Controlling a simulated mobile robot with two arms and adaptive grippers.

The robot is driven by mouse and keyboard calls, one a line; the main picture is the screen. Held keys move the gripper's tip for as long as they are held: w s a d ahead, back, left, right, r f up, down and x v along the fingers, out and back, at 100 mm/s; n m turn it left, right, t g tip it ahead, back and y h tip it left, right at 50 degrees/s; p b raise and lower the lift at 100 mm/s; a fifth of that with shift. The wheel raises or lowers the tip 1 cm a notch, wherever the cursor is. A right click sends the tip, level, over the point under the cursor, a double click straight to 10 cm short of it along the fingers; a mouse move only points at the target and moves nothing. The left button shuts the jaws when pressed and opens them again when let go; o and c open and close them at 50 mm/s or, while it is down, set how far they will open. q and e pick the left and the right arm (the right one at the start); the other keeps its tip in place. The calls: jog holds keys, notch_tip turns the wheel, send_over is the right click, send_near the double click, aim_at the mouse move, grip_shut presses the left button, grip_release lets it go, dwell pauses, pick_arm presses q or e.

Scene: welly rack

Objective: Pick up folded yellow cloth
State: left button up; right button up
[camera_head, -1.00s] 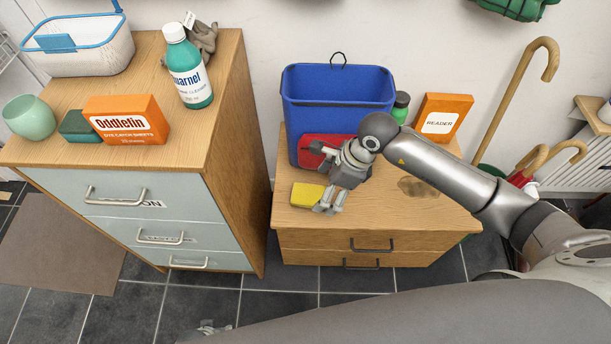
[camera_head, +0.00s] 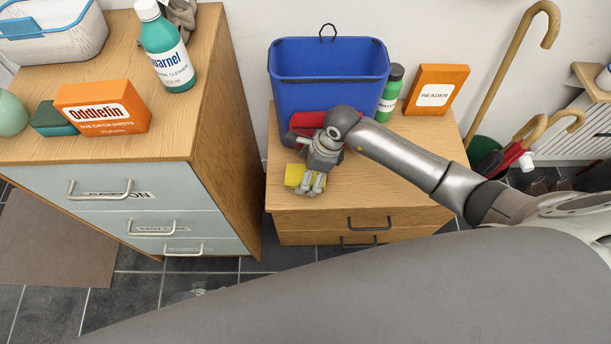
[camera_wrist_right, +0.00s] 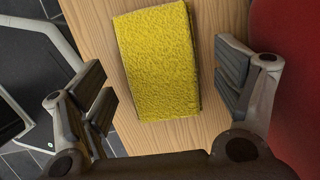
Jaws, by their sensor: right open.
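The folded yellow cloth (camera_head: 294,175) lies on the low wooden cabinet's top (camera_head: 400,190), near its left front corner. In the right wrist view the cloth (camera_wrist_right: 158,62) lies flat on the wood, between and beyond the fingers. My right gripper (camera_head: 308,188) is over the cloth and covers part of it in the head view. In the wrist view my right gripper (camera_wrist_right: 168,95) is open and empty, with one finger on each side of the cloth and a gap on both sides. My left gripper is not in view.
A blue bin (camera_head: 330,85) stands behind the gripper, with a red item (camera_head: 305,122) in front of it. A green bottle (camera_head: 390,92) and an orange READER box (camera_head: 436,90) stand to the right. A taller drawer unit (camera_head: 225,110) rises close on the left.

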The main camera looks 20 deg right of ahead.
jog(key=shift+w+a+f, duration=0.1)
jog(key=shift+f, duration=0.4)
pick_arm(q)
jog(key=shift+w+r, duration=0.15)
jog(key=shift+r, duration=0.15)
pick_arm(e)
jog(key=c, duration=1)
jog(key=shift+r, duration=0.2)
